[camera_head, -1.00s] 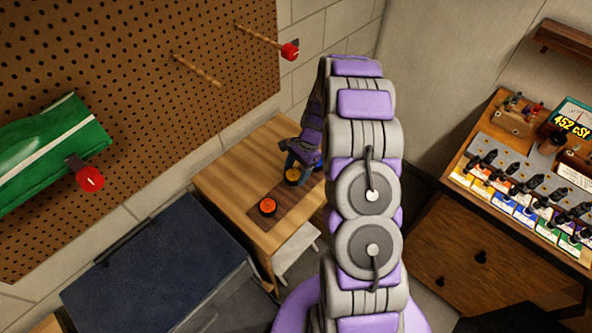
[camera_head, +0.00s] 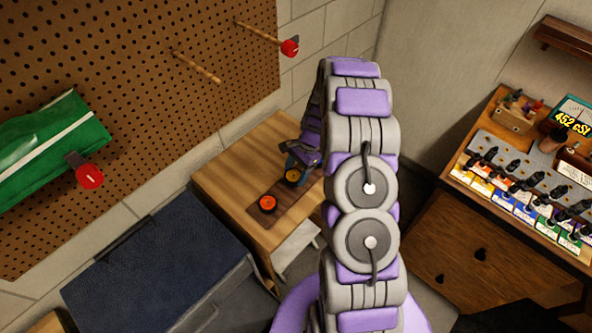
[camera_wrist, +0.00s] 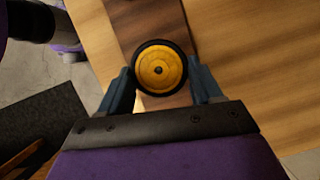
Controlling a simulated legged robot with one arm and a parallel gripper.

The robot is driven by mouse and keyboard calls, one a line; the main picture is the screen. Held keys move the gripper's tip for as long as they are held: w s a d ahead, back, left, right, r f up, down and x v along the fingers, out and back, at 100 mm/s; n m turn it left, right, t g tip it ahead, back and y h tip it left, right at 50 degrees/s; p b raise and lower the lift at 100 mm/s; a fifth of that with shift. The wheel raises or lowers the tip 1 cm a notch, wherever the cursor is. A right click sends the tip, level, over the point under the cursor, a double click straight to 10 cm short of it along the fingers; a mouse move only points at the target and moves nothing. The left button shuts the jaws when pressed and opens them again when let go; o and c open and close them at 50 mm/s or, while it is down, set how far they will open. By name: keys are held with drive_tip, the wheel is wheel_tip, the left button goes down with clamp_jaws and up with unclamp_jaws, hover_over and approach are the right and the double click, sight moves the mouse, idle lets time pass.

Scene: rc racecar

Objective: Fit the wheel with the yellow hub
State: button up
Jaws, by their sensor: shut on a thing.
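The wheel with the yellow hub (camera_wrist: 160,68) has a black tyre and sits between the two blue fingers of my gripper (camera_wrist: 160,85) in the wrist view. My gripper is shut on it, one finger on each side. In the head view the yellow-hub wheel (camera_head: 293,176) shows at the end of my arm, over the dark brown board on the wooden table. A wheel with an orange-red hub (camera_head: 268,203) lies on the board to its left. No car body shows in the views.
The wooden table (camera_head: 225,185) stands against the pegboard wall (camera_head: 120,60). Pegs with red ends and a green bag are on the pegboard. A dark blue lidded chest (camera_head: 155,265) is at the front left. A bench with bottles and a meter stands at the right.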

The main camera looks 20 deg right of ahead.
drive_tip(key=shift+f, duration=1.1)
drive_tip(key=o, duration=1.1)
drive_tip(key=shift+r, duration=0.1)
drive_tip(key=p+v, duration=0.1)
drive_tip(key=v, duration=1.6)
drive_tip(key=shift+d, duration=0.15)
drive_tip(key=shift+w, duration=0.1)
